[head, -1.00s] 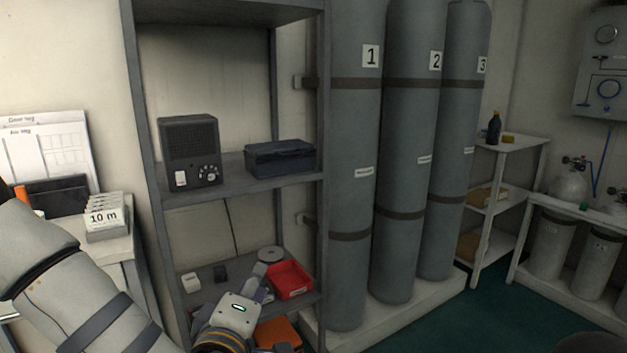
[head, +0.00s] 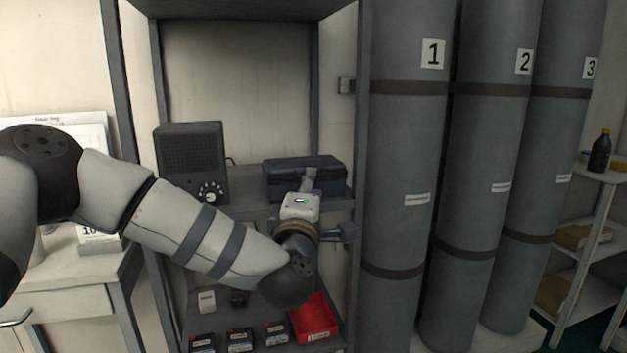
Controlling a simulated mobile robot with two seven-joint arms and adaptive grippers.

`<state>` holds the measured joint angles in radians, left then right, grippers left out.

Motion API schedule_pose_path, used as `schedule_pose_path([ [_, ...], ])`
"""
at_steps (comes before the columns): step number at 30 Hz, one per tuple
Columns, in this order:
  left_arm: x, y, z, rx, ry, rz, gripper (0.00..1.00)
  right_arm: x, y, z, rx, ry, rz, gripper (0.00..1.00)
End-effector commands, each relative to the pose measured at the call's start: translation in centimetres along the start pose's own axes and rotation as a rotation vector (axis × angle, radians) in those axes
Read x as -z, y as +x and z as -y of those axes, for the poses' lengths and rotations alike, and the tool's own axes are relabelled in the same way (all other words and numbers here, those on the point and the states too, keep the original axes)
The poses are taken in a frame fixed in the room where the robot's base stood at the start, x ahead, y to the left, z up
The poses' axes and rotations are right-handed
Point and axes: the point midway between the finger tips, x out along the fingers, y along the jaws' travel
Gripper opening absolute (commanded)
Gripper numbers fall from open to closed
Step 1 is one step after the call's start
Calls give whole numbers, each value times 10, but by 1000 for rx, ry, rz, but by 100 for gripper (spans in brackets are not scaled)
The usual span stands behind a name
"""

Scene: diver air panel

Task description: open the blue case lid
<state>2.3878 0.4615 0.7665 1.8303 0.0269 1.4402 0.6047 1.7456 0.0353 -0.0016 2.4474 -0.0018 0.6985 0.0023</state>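The dark blue case (head: 290,178) sits on the middle shelf of the grey rack in the head view, right of the black radio. Its lid looks shut. My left gripper (head: 318,198) is in front of the case, its wrist covering part of the case's lower front. A finger part overlaps the case's front, and another part sticks out to the right below it. I cannot tell whether it touches the case or how far apart the fingertips are. My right gripper is not in view.
The black radio (head: 192,160) stands left of the case. The rack's right post (head: 362,150) and tall grey cylinder 1 (head: 408,150) are close on the right. A red tray (head: 314,320) and several small boxes sit on the lower shelf.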

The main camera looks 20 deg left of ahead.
Motion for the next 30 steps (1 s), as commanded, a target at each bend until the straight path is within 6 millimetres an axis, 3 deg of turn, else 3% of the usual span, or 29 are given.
schedule_pose_path([
  [6,0,32,2,1,1,0,27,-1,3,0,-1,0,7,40],
  [15,0,36,0,1,0,1,27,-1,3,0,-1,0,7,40],
  [19,0,36,0,1,1,1,0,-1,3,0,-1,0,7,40],
  [30,-1,40,-1,11,-5,1,0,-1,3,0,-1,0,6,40],
])
